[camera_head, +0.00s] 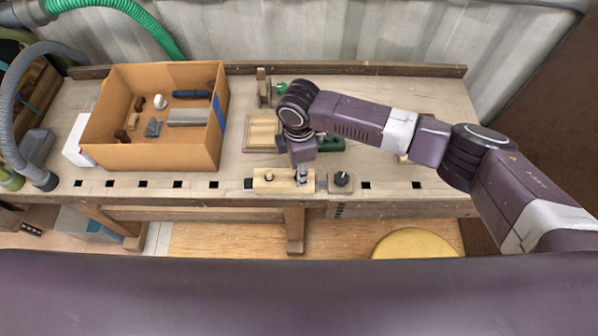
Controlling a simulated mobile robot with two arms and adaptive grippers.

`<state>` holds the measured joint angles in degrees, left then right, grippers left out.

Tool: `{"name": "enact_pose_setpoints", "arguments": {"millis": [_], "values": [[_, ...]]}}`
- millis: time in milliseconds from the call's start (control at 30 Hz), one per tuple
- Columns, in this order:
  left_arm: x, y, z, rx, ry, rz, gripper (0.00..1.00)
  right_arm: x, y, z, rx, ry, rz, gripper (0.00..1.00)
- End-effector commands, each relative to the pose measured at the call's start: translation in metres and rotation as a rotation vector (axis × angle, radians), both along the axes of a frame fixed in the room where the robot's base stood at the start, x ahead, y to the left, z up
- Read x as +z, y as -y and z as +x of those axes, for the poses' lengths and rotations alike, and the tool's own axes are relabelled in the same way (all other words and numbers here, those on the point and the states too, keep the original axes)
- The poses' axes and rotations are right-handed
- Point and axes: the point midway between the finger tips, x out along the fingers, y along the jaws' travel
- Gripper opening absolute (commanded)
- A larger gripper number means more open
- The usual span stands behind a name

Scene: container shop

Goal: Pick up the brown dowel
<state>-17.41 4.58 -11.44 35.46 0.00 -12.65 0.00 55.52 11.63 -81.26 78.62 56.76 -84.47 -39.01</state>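My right gripper (302,177) points down at the front of the workbench, over a light wooden block (270,181). Its fingers are small and partly hidden by my wrist, so I cannot tell whether they are open or shut. I cannot clearly make out a brown dowel. Small brown pieces lie in the cardboard box, one near its upper left (139,103) and a darker one near its lower left (121,135); their shapes are too small to be sure. My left gripper is not in view.
The open cardboard box (190,156) holds several items, including a blue-handled tool (191,94) and a grey block (188,117). A wooden tray (262,132) lies behind my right gripper. A dark knob (342,179) stands right of it. The bench's right end is mostly clear.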

Motion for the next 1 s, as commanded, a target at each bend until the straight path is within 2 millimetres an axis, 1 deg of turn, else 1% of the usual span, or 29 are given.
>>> {"name": "enact_pose_setpoints", "arguments": {"millis": [33, 100, 167, 233, 500, 600, 833, 1000], "values": [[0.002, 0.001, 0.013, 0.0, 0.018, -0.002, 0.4, -0.001, 0.0, 0.0, 0.0, 0.0, 0.001, 0.32], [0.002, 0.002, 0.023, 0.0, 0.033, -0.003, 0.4, -0.002, 0.0, 0.0, 0.001, 0.001, 0.001, 0.32], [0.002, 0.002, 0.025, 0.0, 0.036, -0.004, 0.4, -0.002, 0.0, 0.0, 0.001, 0.001, 0.001, 0.32], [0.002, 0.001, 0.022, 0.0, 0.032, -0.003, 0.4, -0.002, 0.0, 0.0, 0.001, 0.001, 0.001, 0.31], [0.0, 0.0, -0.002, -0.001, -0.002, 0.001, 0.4, -0.002, 0.0, 0.0, 0.0, 0.001, 0.0, 0.02], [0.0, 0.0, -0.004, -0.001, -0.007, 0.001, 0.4, -0.002, 0.0, 0.0, 0.0, 0.001, 0.0, 0.02], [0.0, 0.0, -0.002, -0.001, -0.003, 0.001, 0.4, -0.001, 0.0, 0.0, 0.0, 0.002, 0.001, 0.02], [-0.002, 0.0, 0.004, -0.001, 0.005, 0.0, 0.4, 0.008, 0.0, 0.001, 0.0, 0.003, 0.001, 0.02]]}}
